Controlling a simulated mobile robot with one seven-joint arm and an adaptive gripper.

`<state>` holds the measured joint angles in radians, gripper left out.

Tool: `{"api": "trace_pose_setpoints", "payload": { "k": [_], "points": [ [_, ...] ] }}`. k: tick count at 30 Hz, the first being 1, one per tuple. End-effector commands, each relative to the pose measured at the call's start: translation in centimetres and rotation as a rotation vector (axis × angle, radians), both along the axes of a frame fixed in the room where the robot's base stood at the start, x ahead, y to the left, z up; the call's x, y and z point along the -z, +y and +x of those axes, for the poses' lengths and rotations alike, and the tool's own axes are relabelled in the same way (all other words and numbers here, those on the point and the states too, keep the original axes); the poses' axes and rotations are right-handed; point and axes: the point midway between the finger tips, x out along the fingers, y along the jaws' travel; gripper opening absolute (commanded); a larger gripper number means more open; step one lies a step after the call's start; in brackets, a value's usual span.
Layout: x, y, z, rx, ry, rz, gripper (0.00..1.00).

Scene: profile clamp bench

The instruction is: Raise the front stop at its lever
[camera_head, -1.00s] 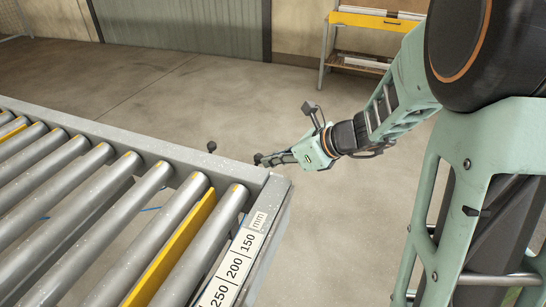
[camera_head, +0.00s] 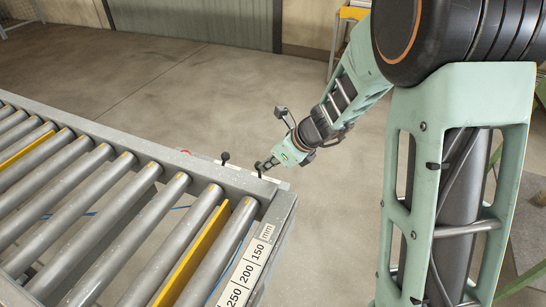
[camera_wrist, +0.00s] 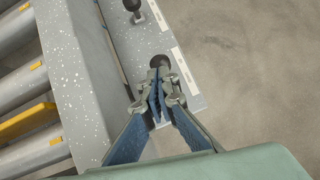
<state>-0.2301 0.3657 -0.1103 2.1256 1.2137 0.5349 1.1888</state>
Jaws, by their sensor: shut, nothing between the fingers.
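My gripper (camera_head: 264,165) is shut and empty at the outer side of the conveyor's rail. In the wrist view its fingertips (camera_wrist: 158,80) point at a black lever knob (camera_wrist: 160,61), right at the tips; I cannot tell if they touch. A second black knob (camera_wrist: 131,4) stands farther along the same grey plate (camera_wrist: 148,38); in the head view one black knob (camera_head: 224,157) stands upright left of my gripper. A yellow stop bar (camera_head: 205,240) lies between the end rollers, and another yellow bar (camera_head: 27,147) lies farther left. The lever's lower part is partly hidden by my fingers.
The grey side rail (camera_head: 120,140) runs beside the rollers, close to my gripper. White labels (camera_wrist: 187,71) lie beside the knobs. A millimetre scale (camera_head: 245,270) is on the conveyor's end. The floor beyond the rail is clear. A shelf stands at the back.

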Motion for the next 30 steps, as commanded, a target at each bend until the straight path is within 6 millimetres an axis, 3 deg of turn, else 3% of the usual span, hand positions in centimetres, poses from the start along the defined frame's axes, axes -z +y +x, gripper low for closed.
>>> {"api": "trace_pose_setpoints", "payload": {
  "k": [15, 30],
  "points": [
    [-0.4, 2.8, 1.1, -0.001, -0.002, 0.001, 0.0],
    [-0.3, 3.1, 1.2, 0.001, -0.002, 0.001, 0.0]
  ]
}}
